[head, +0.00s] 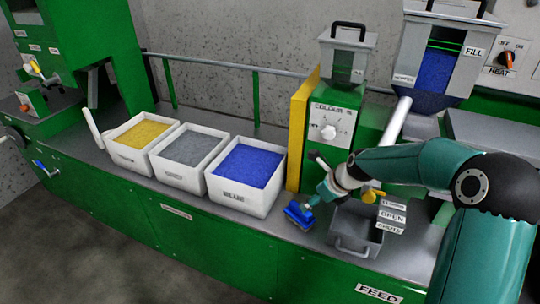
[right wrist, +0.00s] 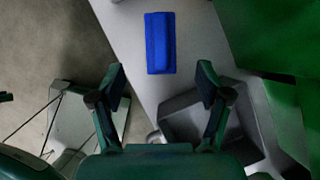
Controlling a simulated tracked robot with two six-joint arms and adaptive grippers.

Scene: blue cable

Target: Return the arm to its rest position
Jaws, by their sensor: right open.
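My right arm reaches in from the right in the head view, over the front of the green bench. Its gripper (head: 312,180) hangs above the grey ledge (head: 262,232), close to a small blue object (head: 298,216). In the right wrist view the gripper (right wrist: 161,76) is open, with two dark-padded fingers well apart and nothing between them. The blue object (right wrist: 160,43) lies on the ledge beyond the fingertips, apart from them. My left gripper is not in view.
White bins of yellow (head: 143,133), grey (head: 188,147) and blue pellets (head: 246,165) stand left of a yellow panel (head: 300,130). A grey tray (head: 356,236) sits below my wrist, beside the chute labels. A hopper (head: 436,70) stands behind the arm. Open floor lies in front.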

